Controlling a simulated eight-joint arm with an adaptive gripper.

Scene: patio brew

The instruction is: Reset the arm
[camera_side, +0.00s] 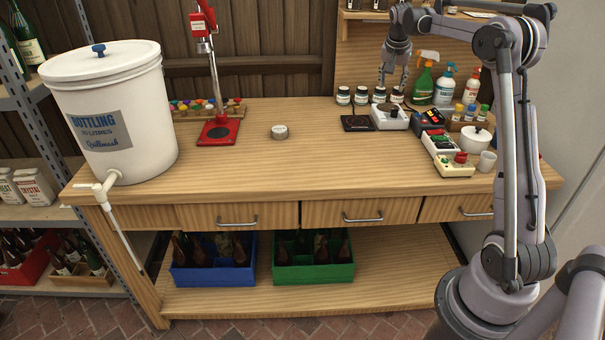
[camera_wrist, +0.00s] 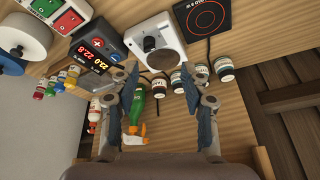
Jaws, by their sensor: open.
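My gripper (camera_side: 393,84) is over the back right of the workbench (camera_side: 270,167), above a white box with a knob (camera_side: 389,116). In the wrist view my gripper (camera_wrist: 167,80) has its two fingers spread wide, with nothing held between them. The white knobbed box also shows in the wrist view (camera_wrist: 165,36), just beyond the fingertips. A green spray bottle (camera_side: 423,84) stands to the right of my gripper in the side view; it is partly hidden by a finger in the wrist view.
Small jars (camera_side: 361,95), a black hot plate (camera_side: 357,123), a red-and-black display unit (camera_side: 429,120) and spray bottles crowd the back right. A white bucket (camera_side: 130,115) and red capper (camera_side: 218,130) stand left. A small round tin (camera_side: 280,131) sits mid-bench; the front middle is clear.

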